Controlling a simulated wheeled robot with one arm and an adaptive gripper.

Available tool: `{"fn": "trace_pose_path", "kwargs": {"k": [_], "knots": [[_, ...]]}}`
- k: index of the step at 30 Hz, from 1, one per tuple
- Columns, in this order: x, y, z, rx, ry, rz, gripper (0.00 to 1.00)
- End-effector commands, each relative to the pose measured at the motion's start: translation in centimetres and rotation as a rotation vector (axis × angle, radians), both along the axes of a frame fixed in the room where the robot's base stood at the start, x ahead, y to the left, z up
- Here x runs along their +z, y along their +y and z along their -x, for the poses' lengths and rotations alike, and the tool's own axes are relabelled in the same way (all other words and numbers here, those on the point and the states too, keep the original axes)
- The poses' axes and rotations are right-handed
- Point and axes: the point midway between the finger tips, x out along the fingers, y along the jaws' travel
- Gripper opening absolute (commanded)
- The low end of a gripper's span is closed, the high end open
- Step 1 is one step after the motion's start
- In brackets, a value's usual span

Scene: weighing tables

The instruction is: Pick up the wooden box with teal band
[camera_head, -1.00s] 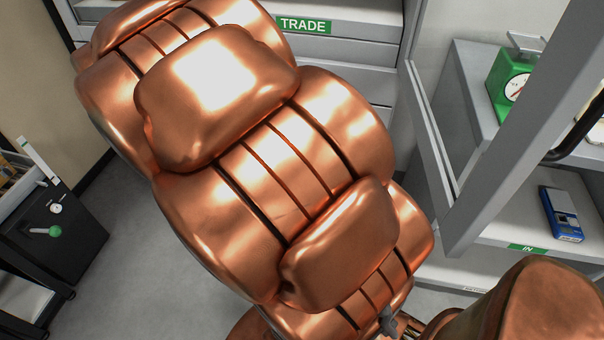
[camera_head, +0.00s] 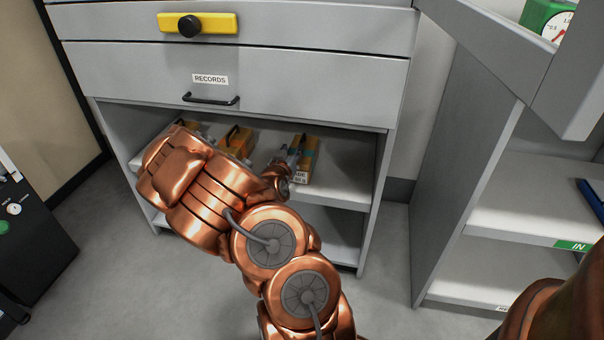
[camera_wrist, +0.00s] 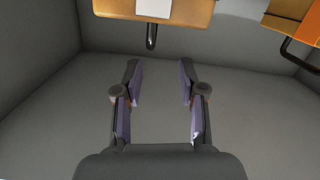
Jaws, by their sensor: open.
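A wooden box with what looks like a teal band (camera_head: 308,154) stands on the upper open shelf, at the right of a row of boxes. My gripper (camera_head: 288,166) is at its left front in the head view and partly hides it. In the wrist view my gripper (camera_wrist: 159,82) is open, with nothing between its fingers. Ahead of the fingertips there is a wooden box (camera_wrist: 115,8) with a white label and a black handle. No teal shows on it there, so I cannot tell for sure that it is the same box.
Another wooden box (camera_head: 236,138) stands to the left on the shelf (camera_head: 345,185); one with an orange band (camera_wrist: 300,27) shows in the wrist view. The records drawer (camera_head: 300,85) is above the opening. A grey shelf unit (camera_head: 500,215) stands at the right.

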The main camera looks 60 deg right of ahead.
Motion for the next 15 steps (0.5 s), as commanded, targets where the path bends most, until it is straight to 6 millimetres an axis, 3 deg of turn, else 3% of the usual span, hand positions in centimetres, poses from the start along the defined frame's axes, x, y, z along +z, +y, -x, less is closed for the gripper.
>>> {"fn": "trace_pose_path", "kwargs": {"k": [1,2,15], "knots": [[-1.5,-0.6,0.3,-0.001,-0.002,0.030,0.40],[-1.6,-0.8,0.5,-0.001,-0.005,0.047,0.40],[-1.7,-2.9,0.4,0.003,-0.022,0.117,0.40]]}}
